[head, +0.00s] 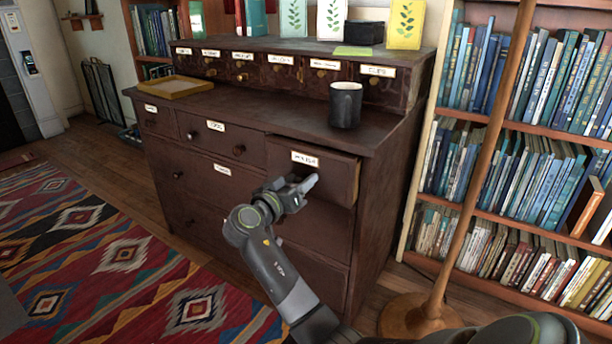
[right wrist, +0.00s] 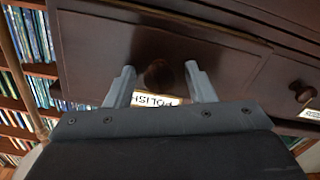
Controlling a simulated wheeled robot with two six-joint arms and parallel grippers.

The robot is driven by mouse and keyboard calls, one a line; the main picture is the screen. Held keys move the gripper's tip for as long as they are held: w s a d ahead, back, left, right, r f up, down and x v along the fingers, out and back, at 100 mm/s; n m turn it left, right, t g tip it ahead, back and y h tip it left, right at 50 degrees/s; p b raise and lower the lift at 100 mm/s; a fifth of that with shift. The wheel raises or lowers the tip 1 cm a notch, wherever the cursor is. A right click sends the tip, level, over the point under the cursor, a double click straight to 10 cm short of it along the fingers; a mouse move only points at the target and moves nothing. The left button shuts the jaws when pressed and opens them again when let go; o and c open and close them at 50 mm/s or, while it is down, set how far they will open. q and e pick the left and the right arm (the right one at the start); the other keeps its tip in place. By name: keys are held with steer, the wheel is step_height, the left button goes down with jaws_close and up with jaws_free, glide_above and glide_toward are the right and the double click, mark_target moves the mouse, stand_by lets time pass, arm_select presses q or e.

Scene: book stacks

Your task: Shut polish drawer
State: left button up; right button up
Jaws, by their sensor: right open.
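The polish drawer (head: 335,180) is the dark wooden drawer at the upper right of the chest, with a white label on its front. Its front stands out a little from the chest. In the right wrist view its label reads POLISH upside down, and its round knob (right wrist: 158,76) sits between my fingers. My right gripper (head: 297,187) is at the drawer front in the head view and hides the knob there. In the right wrist view the fingers (right wrist: 160,90) are apart, one on each side of the knob, with gaps to it. My left gripper is not in view.
The chest (head: 225,175) has other labelled drawers, which look shut. A dark mug (head: 346,105) stands on its top near the right, and a yellow tray (head: 175,87) at the left. A wooden pole stand (head: 428,315) and full bookshelves are at the right. A patterned rug lies at the left.

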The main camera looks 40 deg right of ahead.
mark_target(305, 175)
jaws_close()
steer(key=shift+x, duration=2.15)
steer(key=shift+r, duration=0.2)
steer(key=shift+c, duration=2.2)
jaws_free()
steer(key=o, duration=0.4)
steer(key=shift+w+f, duration=0.1)
steer(key=shift+w, duration=0.05)
steer(key=shift+o, duration=0.2)
